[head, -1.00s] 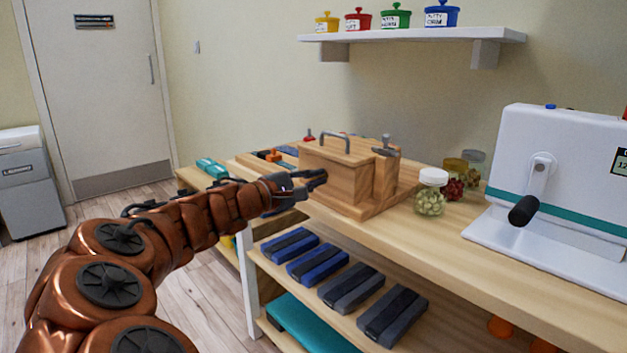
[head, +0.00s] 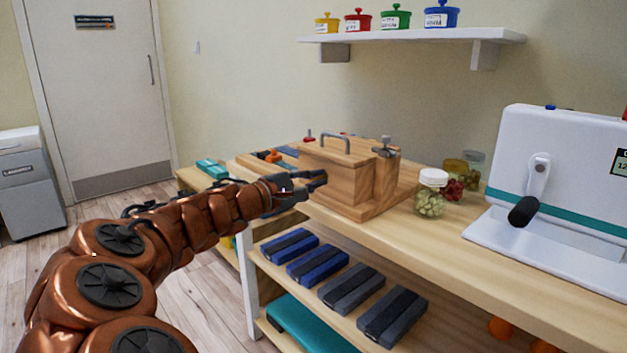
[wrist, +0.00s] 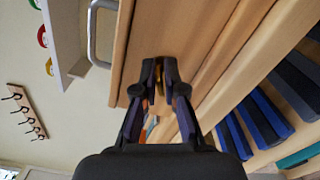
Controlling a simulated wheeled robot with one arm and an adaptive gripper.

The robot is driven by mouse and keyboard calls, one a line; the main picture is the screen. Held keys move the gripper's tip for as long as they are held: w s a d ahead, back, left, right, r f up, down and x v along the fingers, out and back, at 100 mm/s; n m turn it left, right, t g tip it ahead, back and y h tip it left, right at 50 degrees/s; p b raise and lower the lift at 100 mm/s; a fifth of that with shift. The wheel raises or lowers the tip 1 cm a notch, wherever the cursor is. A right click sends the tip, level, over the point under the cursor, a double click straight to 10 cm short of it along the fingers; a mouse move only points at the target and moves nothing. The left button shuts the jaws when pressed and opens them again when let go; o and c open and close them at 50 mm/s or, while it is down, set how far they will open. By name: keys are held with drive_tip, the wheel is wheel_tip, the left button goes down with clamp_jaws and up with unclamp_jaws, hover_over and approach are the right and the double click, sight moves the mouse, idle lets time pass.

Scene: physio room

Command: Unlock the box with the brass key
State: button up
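The wooden box (head: 350,184) stands on the wooden bench, with a grey metal handle on its lid. In the wrist view its face (wrist: 180,35) fills the space ahead of the fingertips, and the handle (wrist: 93,35) shows at upper left. My gripper (head: 322,179) is at the box's left-hand face. In the wrist view my gripper (wrist: 159,68) has its fingertips close together at that face. A thin brass-coloured piece, the brass key (wrist: 159,88), shows between the fingers. The keyhole and the key's tip are hidden by the fingers.
Jars (head: 431,196) stand right of the box, and a white machine (head: 560,170) with a black-knobbed lever is farther right. A grey clamp-like fitting (head: 386,148) is at the box's right end. Blue and grey weights (head: 318,262) lie on the shelf below.

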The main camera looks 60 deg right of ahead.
drive_tip(key=o, duration=0.3)
drive_tip(key=shift+o, duration=0.2)
drive_tip(key=v, duration=1.2)
idle(0.3)
